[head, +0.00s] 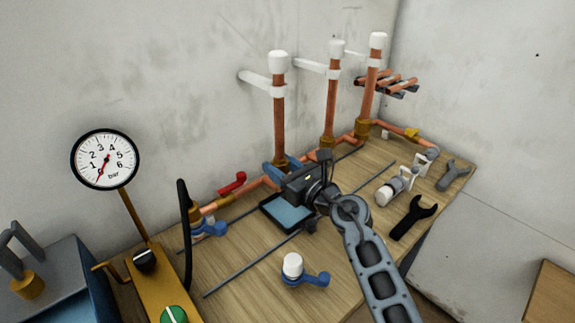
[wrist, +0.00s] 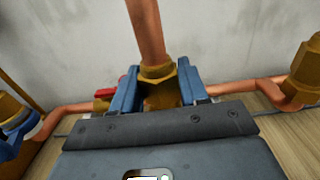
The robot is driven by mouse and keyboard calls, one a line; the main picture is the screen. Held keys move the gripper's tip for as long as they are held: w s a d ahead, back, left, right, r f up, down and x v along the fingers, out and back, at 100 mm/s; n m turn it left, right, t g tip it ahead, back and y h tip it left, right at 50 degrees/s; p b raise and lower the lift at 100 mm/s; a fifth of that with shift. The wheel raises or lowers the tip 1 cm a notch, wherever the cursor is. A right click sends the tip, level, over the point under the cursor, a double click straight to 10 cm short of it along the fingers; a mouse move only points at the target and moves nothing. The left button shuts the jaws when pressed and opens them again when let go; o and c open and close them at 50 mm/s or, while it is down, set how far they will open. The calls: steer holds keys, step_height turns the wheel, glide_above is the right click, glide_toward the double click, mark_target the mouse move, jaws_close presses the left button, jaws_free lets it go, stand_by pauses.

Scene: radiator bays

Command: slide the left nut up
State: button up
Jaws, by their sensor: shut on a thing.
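The left nut (wrist: 160,92) is a brass collar around the lowest part of the left copper riser (head: 279,124). The nut also shows in the head view (head: 281,159), partly hidden by my gripper. My gripper (wrist: 157,88) is shut on the nut, with one blue finger on each side of it. In the head view my gripper (head: 280,169) reaches in low at the foot of the left riser. The riser stands upright above the nut, with a white cap on top.
The middle riser (head: 331,100) and right riser (head: 371,80) stand close on the right. A red-handled valve (head: 233,184) is on the pipe to the left. A loose valve (head: 301,272), a dark wrench (head: 412,218) and a pressure gauge (head: 105,159) are nearby.

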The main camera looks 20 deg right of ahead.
mark_target(283, 140)
steer(key=shift+r+p, duration=2.5)
steer(key=shift+r, duration=0.2)
steer(key=shift+r+p, duration=0.65)
steer(key=shift+r, duration=0.6)
steer(key=o, duration=0.9)
steer(key=shift+f, duration=0.1)
steer(key=shift+c, duration=0.2)
steer(key=v, duration=0.7)
